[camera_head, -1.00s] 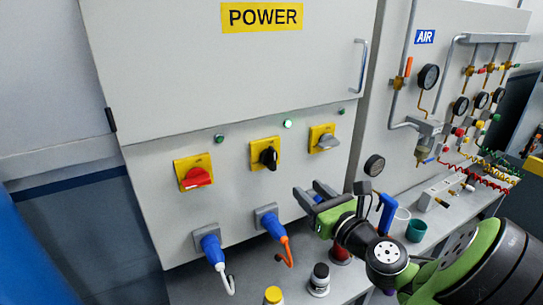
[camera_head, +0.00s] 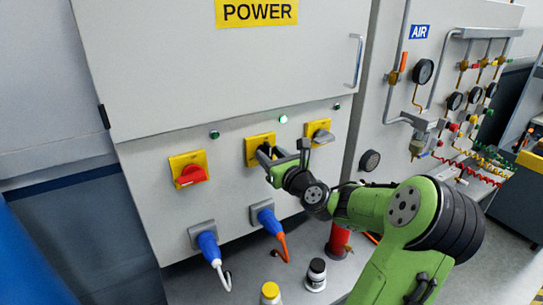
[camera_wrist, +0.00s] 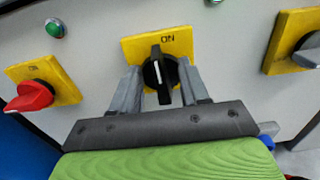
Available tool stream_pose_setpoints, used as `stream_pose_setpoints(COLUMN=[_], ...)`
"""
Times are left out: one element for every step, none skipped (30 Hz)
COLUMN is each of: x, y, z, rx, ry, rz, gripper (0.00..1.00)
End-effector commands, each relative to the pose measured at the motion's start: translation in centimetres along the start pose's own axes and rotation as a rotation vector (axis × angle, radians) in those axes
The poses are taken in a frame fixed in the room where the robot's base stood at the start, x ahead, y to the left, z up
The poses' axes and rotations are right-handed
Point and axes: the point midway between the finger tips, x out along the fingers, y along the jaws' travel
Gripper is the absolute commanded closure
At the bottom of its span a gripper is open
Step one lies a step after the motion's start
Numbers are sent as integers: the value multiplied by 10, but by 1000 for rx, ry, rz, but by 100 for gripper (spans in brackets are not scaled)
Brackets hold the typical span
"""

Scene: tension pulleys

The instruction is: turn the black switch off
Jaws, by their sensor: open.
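The black switch (camera_wrist: 160,76) is a rotary knob on a yellow plate (camera_wrist: 130,48) in the wrist view. My gripper (camera_wrist: 161,88) is open, with one finger on each side of the knob. I cannot tell whether the fingers touch it. In the head view, my gripper (camera_head: 275,154) is at the panel in front of the black switch and hides most of it; part of its yellow plate (camera_head: 258,141) shows.
A red switch (camera_head: 190,176) is to the left and a grey switch (camera_head: 321,137) to the right. A lit green lamp (camera_head: 283,119) is above. Blue plugs (camera_head: 208,248) stick out below. Bottles (camera_head: 316,275) and a red cylinder (camera_head: 338,240) stand on the bench.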

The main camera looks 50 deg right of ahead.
Motion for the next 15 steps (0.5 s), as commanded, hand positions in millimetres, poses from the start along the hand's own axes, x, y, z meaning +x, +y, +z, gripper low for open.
stream_pose_setpoints(x=[0,0,0,0,0,0,0,0,0,-1,-1,-1,-1,-1,-1], y=[0,0,0,0,0,0,0,0,0,0,0,0,0,0,0], z=[0,0,0,0,0,0,0,0,0,0,0,0,0,0,0], rx=[0,0,0,0,0,0,-1,-1,-1,-1,-1,-1,-1,-1,-2], ry=[0,0,0,0,0,0,0,1,1,1,1,1,1,1,1], rz=[0,0,0,0,0,0,0,0,1,0,1,1,1,1,1], gripper=[55,55,61,66,71,77,81,86,92,97,100,100,100,100,100])
